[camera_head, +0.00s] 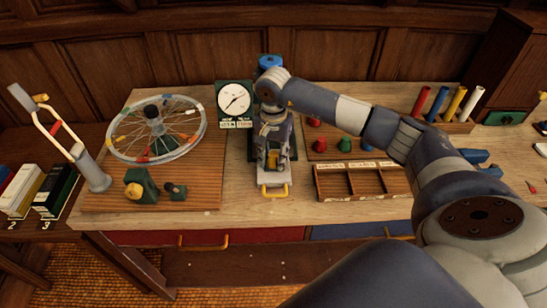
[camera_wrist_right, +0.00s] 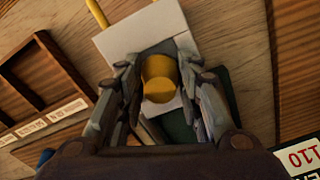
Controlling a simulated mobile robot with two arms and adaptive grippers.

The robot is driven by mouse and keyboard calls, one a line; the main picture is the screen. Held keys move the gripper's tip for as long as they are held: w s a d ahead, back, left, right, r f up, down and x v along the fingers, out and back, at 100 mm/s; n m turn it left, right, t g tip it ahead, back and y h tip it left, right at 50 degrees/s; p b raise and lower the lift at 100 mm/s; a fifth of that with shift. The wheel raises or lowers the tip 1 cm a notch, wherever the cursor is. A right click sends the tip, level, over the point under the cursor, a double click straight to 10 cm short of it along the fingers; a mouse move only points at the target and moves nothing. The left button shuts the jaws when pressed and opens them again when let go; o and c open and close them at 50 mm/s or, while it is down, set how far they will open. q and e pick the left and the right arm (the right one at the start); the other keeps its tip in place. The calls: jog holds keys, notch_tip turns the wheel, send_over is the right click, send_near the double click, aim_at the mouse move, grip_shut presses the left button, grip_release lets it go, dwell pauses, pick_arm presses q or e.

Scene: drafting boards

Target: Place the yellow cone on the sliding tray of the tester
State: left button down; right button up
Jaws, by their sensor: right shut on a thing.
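My right gripper (camera_head: 273,166) points down over the sliding tray (camera_head: 274,179), a pale plate with a yellow handle at the front of the tester (camera_head: 287,140). In the right wrist view the gripper (camera_wrist_right: 160,85) is shut on the yellow cone (camera_wrist_right: 159,75), which sits between its fingers. The tray (camera_wrist_right: 125,38) lies behind the cone there. I cannot tell whether the cone touches the tray. In the head view the cone is mostly hidden by the fingers. My left gripper is not in view.
A dial gauge (camera_head: 234,101) stands left of the tester, and a spoked wheel (camera_head: 118,143) lies further left. Red and green cones (camera_head: 345,144) stand to the right, behind a compartment box (camera_head: 350,182). Coloured tubes (camera_head: 438,103) stand at the back right.

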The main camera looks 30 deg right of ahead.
jog(key=shift+s+a+f, duration=0.1)
jog(key=shift+s+f, duration=0.2)
jog(key=shift+f, duration=0.3)
jog(key=shift+s, duration=0.1)
jog(key=o, duration=1)
jog(key=shift+o, duration=0.3)
jog(key=shift+f, duration=0.1)
jog(key=shift+w, duration=0.2)
